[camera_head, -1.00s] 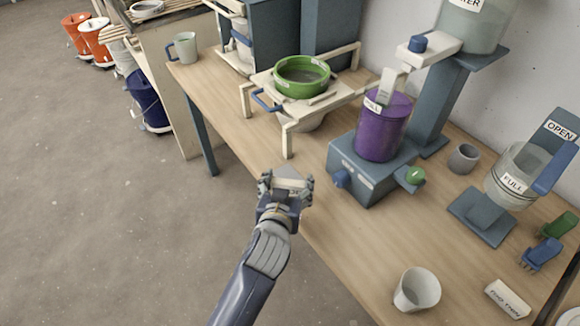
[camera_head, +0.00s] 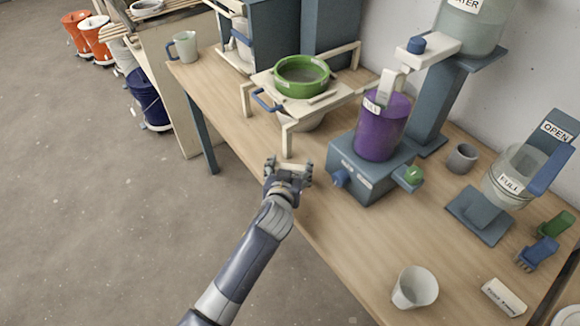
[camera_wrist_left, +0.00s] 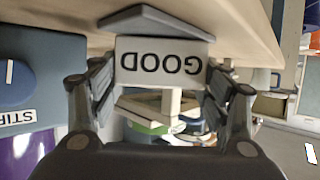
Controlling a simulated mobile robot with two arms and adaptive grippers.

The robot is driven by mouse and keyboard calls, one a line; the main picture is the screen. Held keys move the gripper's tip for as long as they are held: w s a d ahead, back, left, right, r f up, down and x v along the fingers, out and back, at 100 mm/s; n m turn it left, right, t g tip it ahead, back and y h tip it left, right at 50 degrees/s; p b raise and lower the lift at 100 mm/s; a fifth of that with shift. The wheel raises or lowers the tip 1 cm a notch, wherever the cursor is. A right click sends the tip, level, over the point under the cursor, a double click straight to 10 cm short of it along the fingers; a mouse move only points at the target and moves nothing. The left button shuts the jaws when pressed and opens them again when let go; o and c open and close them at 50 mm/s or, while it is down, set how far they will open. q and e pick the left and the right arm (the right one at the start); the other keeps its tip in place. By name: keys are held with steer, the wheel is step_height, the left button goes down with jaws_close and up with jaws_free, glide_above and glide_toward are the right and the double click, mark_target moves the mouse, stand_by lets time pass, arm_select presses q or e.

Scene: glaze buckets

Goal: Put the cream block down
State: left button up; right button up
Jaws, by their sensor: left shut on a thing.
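My left gripper (camera_head: 288,172) is shut on the cream block (camera_wrist_left: 160,64) at the table's front edge, left of the mixer base. In the left wrist view the block sits between both fingers, and its face shows the word GOOD upside down. A dark grey slab (camera_wrist_left: 155,20) shows against the block's upper edge in that view; I cannot tell whether it is part of the block. In the head view only a pale strip of the block (camera_head: 291,167) shows between the fingers. I cannot tell whether it touches the tabletop. My right gripper is not in view.
A green sieve (camera_head: 301,76) rests on a cream stand behind the gripper. A white cup (camera_head: 414,288) and another cream label block (camera_head: 503,297) are at lower right. Bare tabletop (camera_head: 345,235) lies right of the gripper.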

arm_select(q)
steer(key=shift+f, duration=0.15)
steer(key=o, duration=1)
steer(key=shift+o, duration=0.2)
steer(key=shift+r, duration=0.2)
steer(key=v, duration=1.2)
